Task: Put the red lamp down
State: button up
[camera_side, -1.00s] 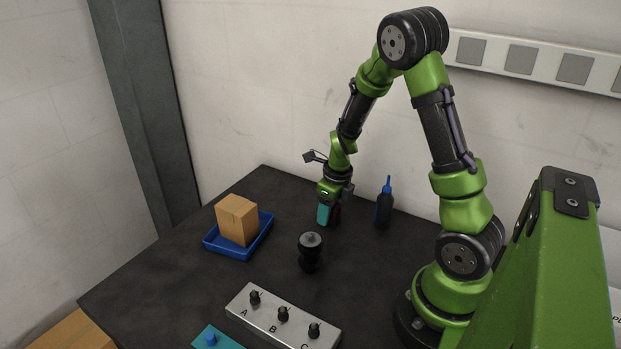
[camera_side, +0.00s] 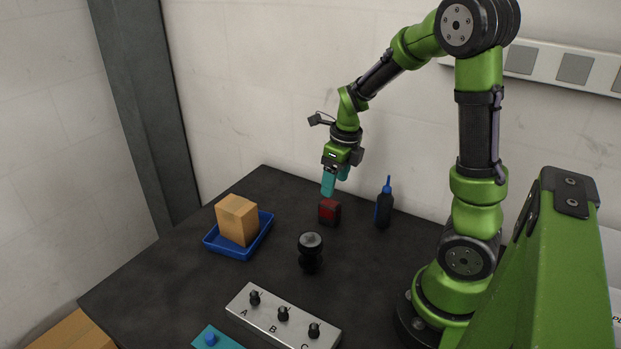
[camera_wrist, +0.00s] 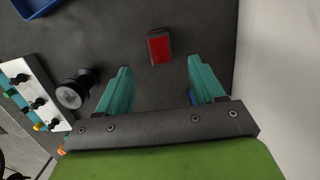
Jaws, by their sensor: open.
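The red lamp (camera_side: 329,211) is a small dark block with a red face. It stands on the dark table near the back, clear of the gripper. In the wrist view the red lamp (camera_wrist: 159,47) lies beyond the fingertips, roughly centred between them. My gripper (camera_side: 335,184) has teal fingers and hangs above the lamp with a gap below it. In the wrist view my gripper (camera_wrist: 159,75) is open, with nothing between its fingers.
A blue tray (camera_side: 229,251) holds an orange-brown box (camera_side: 237,219) at left. A dark bottle with a blue tip (camera_side: 384,204) stands right of the lamp. A black knobbed cylinder (camera_side: 310,252) stands in front. A silver box with knobs (camera_side: 282,318) lies nearer the front.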

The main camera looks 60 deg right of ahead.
jog(key=shift+s+r, duration=0.1)
jog(key=shift+r, duration=0.85)
jog(key=s+a+r+n+t, duration=0.1)
jog(key=s+a+r+n, duration=0.1)
jog(key=a+n, duration=0.4)
jog(key=s+a+r+n+t+y, duration=0.1)
jog(key=a+r+n, duration=0.4)
jog(key=n, duration=1)
jog(key=s+a+r+n+t+y, duration=0.1)
jog(key=s+a+r+n+t, duration=0.2)
jog(key=a+n, duration=0.4)
jog(key=s+r+n, duration=0.1)
jog(key=n, duration=0.3)
jog(key=shift+a+r, duration=0.25)
jog(key=shift+a, duration=0.15)
